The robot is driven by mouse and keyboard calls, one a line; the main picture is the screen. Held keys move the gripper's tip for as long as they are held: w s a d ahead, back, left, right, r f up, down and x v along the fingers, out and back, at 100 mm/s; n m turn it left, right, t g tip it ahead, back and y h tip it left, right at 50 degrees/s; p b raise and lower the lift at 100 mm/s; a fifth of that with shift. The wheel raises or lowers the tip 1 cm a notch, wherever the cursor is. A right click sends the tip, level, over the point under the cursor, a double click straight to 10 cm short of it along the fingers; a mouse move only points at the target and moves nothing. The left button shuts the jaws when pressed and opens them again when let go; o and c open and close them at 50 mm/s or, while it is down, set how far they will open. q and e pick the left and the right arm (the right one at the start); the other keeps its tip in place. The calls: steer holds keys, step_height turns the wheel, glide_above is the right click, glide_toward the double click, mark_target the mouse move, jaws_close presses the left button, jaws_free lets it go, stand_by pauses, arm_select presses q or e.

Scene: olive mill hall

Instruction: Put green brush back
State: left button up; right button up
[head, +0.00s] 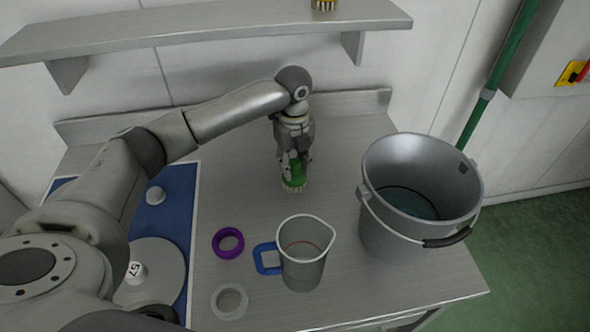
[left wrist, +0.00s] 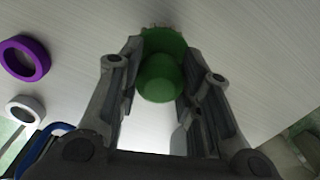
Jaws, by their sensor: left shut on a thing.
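The green brush (head: 294,181) is at the middle of the steel bench, bristles pointing down. My left gripper (head: 294,163) comes down over it from above and is shut on it. In the left wrist view the brush's green body (left wrist: 160,75) sits between the two fingers, which press on it from both sides. I cannot tell whether the bristles touch the bench. A similar yellow brush (head: 324,4) stands on the wall shelf (head: 200,27), cut by the top edge of the head view. My right gripper is not in view.
A steel bucket (head: 380,215) stands on the bench to the right. A measuring jug (head: 304,270) with a blue handle, a purple ring (head: 228,243) and a white ring (head: 229,301) are in front. A blue mat (head: 180,205) lies left, beneath my arm. The bench's back is clear.

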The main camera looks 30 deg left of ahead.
mark_target(295, 173)
arm_select(q)
steer(key=shift+w+f, duration=0.35)
step_height(295, 173, down, 3)
steer(key=shift+a+r+p, duration=0.1)
steer(key=shift+p, duration=0.65)
steer(key=shift+w+f, duration=0.1)
steer(key=shift+f, duration=0.2)
steer(key=shift+f, duration=0.15)
steer(key=o, duration=0.9)
